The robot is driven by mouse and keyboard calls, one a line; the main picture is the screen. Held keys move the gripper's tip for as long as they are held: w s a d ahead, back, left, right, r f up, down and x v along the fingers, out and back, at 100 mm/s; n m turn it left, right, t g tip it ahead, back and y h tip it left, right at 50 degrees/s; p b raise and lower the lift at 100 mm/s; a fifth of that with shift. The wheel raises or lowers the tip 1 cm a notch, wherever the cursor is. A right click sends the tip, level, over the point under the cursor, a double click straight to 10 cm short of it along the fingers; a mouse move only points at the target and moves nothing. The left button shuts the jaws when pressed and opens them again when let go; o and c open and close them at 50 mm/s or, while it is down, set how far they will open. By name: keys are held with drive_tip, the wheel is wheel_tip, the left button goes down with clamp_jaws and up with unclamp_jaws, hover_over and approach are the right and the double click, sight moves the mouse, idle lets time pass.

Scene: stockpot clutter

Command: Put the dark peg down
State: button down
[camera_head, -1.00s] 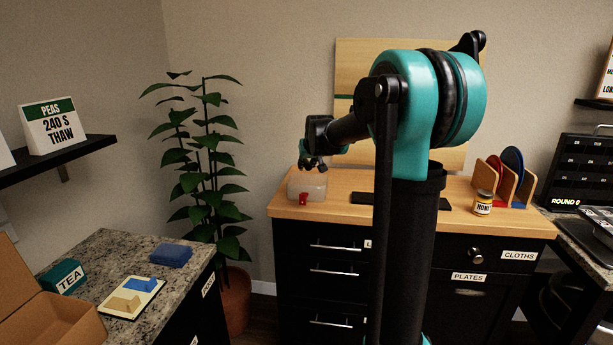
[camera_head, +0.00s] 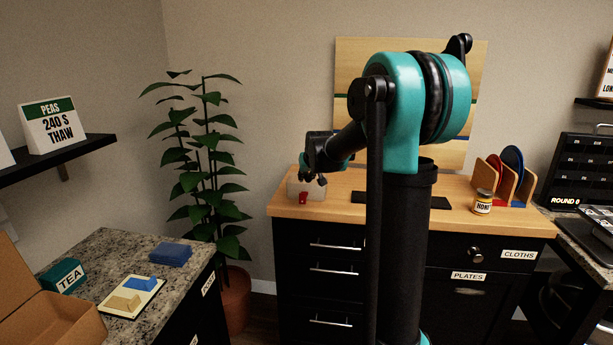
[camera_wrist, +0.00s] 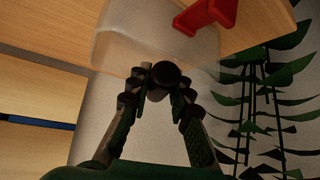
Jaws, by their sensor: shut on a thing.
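My gripper (camera_wrist: 160,88) is shut on the dark peg (camera_wrist: 170,74), whose round dark end shows between the fingertips in the wrist view. In the head view my gripper (camera_head: 314,179) is over the left end of the wooden counter, by a clear container (camera_head: 294,188). The container also shows in the wrist view (camera_wrist: 115,45), beyond the fingertips. A red part (camera_head: 303,198) is at its front. The peg cannot be made out in the head view, and whether it touches the container cannot be told.
A dark flat mat (camera_head: 430,203) lies on the wooden counter (camera_head: 345,210), partly hidden by my arm. A honey jar (camera_head: 482,203) and a plate rack (camera_head: 512,185) stand to the right. A leafy plant (camera_head: 205,170) stands left of the counter.

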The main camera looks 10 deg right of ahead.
drive_tip(key=shift+f, duration=0.1)
drive_tip(key=c, duration=1.4)
unclamp_jaws()
drive_tip(key=shift+o, duration=0.2)
drive_tip(key=shift+r, duration=0.55)
drive_tip(key=a+v, duration=0.1)
drive_tip(key=v, duration=1.1)
drive_tip(key=s+d+f+g, duration=0.2)
drive_tip(key=s+f, duration=1.2)
drive_tip(key=s, duration=0.2)
drive_tip(key=s+d+f+g, duration=0.2)
drive_tip(key=s+f, duration=1.1)
drive_tip(key=s, duration=0.4)
drive_tip(key=shift+s+d+f+m+g+h, duration=0.2)
drive_tip(key=shift+f+m+g+h, duration=0.1)
drive_tip(key=shift+f+m, duration=0.1)
